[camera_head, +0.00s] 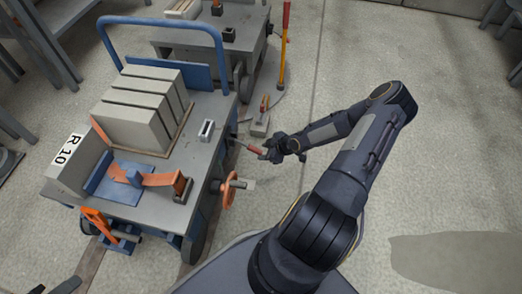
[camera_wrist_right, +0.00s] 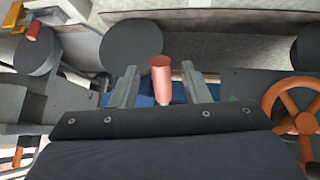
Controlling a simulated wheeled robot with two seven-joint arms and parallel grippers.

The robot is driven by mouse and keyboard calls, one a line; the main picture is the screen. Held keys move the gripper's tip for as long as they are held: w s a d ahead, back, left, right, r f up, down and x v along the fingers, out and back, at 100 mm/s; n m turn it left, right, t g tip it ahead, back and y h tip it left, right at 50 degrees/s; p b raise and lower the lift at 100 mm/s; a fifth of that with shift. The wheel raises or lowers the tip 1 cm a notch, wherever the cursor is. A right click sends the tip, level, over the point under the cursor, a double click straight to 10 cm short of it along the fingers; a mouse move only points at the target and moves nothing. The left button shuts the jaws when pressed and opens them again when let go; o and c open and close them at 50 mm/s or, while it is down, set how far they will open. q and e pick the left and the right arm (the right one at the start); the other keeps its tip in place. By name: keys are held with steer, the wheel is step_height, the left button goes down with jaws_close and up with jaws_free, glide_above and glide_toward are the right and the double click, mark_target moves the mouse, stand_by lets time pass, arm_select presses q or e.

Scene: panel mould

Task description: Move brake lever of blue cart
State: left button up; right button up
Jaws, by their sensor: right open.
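The blue cart (camera_head: 205,105) stands at the left with a grey top and a blue push bar. Its brake lever (camera_head: 252,148), a thin rod with a red grip, sticks out from the cart's right side. My right gripper (camera_head: 267,151) is open at the outer end of the red grip. In the right wrist view the red grip (camera_wrist_right: 161,75) stands between the two spread fingers (camera_wrist_right: 158,85), with gaps to both sides. A dark piece at the bottom left edge of the head view may be part of my left gripper; its jaws cannot be made out.
An orange handwheel (camera_head: 229,189) sits on the cart's side below the lever. Grey blocks (camera_head: 140,112) and an orange clamp (camera_head: 145,178) are on the cart. A second cart (camera_head: 225,48) and a yellow-red post (camera_head: 284,50) stand behind. The floor at right is clear.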

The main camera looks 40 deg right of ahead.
steer(key=p+v, duration=0.1)
steer(key=v, duration=0.3)
steer(key=shift+s+r, duration=0.15)
stand_by(0.5)
steer(key=s+a+r+m+g+h, duration=0.2)
steer(key=a+r, duration=0.1)
steer(key=r, duration=1)
steer(key=s+a+r+m+g+h, duration=0.1)
steer(key=s+a+r+m+g, duration=0.15)
steer(key=r, duration=1.05)
steer(key=s+a+r+m+t+y, duration=0.3)
steer(key=s+a+r+m+y, duration=0.1)
steer(key=s+a+r, duration=0.9)
step_height(320, 180, up, 33)
steer(key=a+p, duration=0.1)
steer(key=p, duration=3.4)
steer(key=shift+w+a, duration=0.15)
steer(key=shift+a, duration=0.2)
